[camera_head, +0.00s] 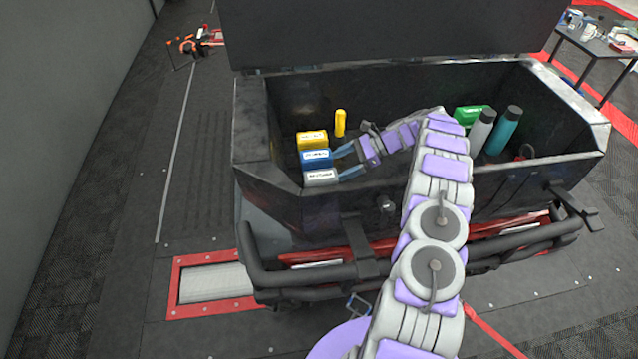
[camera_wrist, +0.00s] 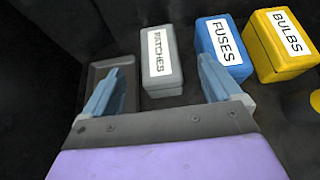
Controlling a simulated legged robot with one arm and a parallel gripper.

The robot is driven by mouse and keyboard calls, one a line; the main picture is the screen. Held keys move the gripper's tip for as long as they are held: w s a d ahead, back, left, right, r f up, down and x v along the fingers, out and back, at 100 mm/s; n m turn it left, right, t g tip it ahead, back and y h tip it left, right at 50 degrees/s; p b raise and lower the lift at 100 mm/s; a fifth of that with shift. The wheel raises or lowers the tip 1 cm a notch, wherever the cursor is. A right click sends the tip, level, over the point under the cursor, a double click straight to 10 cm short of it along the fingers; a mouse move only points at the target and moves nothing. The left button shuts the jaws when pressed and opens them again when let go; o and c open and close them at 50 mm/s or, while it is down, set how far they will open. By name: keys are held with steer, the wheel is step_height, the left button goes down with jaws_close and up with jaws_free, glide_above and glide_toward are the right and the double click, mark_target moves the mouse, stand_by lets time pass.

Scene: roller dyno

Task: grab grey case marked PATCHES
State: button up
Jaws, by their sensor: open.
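The grey case marked PATCHES (camera_wrist: 161,60) stands on the floor of a black bin, with its white label readable in the wrist view. In the head view the grey case (camera_head: 321,177) is the nearest of three cases along the bin's left side. My gripper (camera_wrist: 160,85) is open and empty in the wrist view, its blue fingers spread to either side of the grey case's near end. The right finger is close to the blue case. In the head view my gripper (camera_head: 346,162) reaches left inside the bin. Whether a finger touches a case I cannot tell.
A blue case marked FUSES (camera_wrist: 223,48) and a yellow case marked BULBS (camera_wrist: 281,45) stand right of the grey case. The bin (camera_head: 262,130) has high walls. A yellow cylinder (camera_head: 340,122), a teal bottle (camera_head: 503,130) and a grey bottle (camera_head: 481,131) stand inside.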

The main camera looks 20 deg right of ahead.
mark_target(322, 176)
steer(key=shift+w+a+f, duration=0.2)
steer(key=shift+a+f, duration=0.3)
steer(key=shift+f, duration=0.05)
steer(key=shift+w+a+f, duration=0.15)
steer(key=shift+a+f, duration=0.35)
steer(key=shift+f, duration=0.05)
steer(key=a, duration=0.2)
steer(key=a+f, duration=0.1)
steer(key=a, duration=0.1)
steer(key=shift+a+f, duration=0.2)
steer(key=shift+a, duration=0.2)
steer(key=shift+w+a+f, duration=0.1)
steer(key=shift+a+f, duration=0.2)
steer(key=shift+a, duration=0.1)
steer(key=shift+d, duration=0.3)
steer(key=shift+a, duration=0.25)
steer(key=c, duration=0.8)
steer(key=shift+d, duration=0.15)
steer(key=c, duration=0.4)
